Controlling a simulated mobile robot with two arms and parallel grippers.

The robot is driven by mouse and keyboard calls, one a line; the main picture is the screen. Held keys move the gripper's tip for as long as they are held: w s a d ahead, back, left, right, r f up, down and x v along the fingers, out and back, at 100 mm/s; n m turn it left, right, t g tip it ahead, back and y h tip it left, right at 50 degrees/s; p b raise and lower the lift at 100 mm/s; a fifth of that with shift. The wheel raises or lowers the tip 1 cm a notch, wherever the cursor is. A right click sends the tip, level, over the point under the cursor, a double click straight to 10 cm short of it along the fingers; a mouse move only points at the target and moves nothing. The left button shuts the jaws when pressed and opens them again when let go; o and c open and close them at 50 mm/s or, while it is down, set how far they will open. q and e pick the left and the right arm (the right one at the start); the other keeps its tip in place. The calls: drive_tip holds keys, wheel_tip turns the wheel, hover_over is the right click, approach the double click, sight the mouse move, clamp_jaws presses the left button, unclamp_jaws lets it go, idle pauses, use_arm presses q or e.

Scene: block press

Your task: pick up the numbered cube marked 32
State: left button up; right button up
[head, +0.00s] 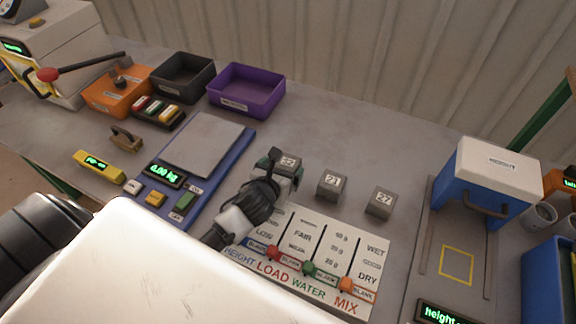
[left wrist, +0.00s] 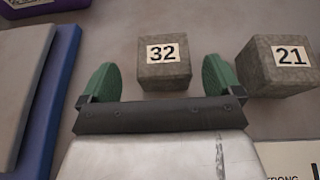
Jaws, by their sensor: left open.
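The grey cube marked 32 (left wrist: 164,65) sits on the table in the left wrist view, between the two green fingertips of my left gripper (left wrist: 161,80). The fingers are spread wide, with a gap on each side of the cube. In the head view the cube (head: 289,160) is partly hidden behind my left gripper (head: 278,172). The cube marked 21 (left wrist: 280,65) stands to the right of the right finger; it also shows in the head view (head: 331,185). My right gripper is not in view.
The cube marked 27 (head: 381,202) stands further right. A slider panel (head: 318,245) lies in front of the cubes. A blue scale (head: 203,143) is to the left, with a purple bin (head: 246,90) behind. A blue and white press (head: 490,180) stands at right.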

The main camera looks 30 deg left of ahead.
sight(286, 166)
use_arm(q)
drive_tip(key=x, duration=0.5)
drive_tip(key=shift+d+f+p, duration=0.1)
drive_tip(key=shift+d+p, duration=0.1)
drive_tip(key=shift+p, duration=0.15)
drive_tip(key=shift+c, duration=0.4)
drive_tip(key=c, duration=1)
drive_tip(key=shift+c, duration=0.8)
